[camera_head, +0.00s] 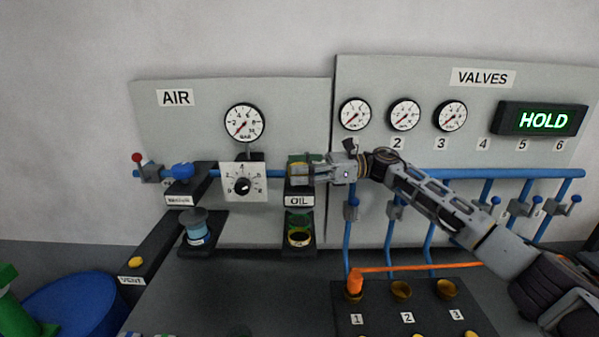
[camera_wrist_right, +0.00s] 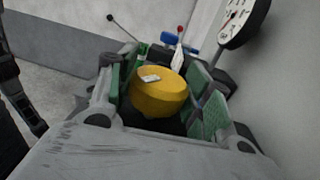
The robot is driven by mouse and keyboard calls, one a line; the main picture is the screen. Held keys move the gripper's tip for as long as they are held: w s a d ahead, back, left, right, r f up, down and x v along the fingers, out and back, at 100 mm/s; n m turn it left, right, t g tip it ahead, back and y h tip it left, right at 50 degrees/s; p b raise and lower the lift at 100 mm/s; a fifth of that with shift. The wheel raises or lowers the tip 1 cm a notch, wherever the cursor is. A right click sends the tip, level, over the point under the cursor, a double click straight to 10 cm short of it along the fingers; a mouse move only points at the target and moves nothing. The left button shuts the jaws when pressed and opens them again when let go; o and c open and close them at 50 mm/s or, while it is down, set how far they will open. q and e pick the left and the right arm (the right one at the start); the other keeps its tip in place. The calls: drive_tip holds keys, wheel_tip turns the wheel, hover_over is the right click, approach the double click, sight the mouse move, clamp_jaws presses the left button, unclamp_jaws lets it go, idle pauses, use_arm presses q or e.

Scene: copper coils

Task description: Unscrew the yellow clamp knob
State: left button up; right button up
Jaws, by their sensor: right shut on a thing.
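The yellow clamp knob (camera_wrist_right: 160,97) is a faceted yellow cap with a small pale mark on top, seen between the green finger pads in the right wrist view. My right gripper (camera_wrist_right: 173,86) is shut on it, one pad on each side. In the head view my right gripper (camera_head: 303,169) reaches in from the right, just above the OIL label (camera_head: 299,201). The fingers largely hide the knob there. My left gripper is not in view.
A pressure gauge (camera_head: 243,122) and a white dial (camera_head: 243,184) are close left of the gripper. A glass oil bowl (camera_head: 299,237) is below it. Blue pipes (camera_head: 540,173) run at right. An orange hose (camera_head: 420,268) crosses numbered sockets below my right arm.

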drive_tip(key=o, duration=1.1)
drive_tip(key=shift+r, duration=0.1)
drive_tip(key=shift+c, duration=0.2)
drive_tip(key=shift+d, duration=0.1)
drive_tip(key=w+d, duration=0.1)
drive_tip(key=d, duration=1)
drive_tip(key=shift+w+d, duration=0.15)
drive_tip(key=shift+d, duration=0.2)
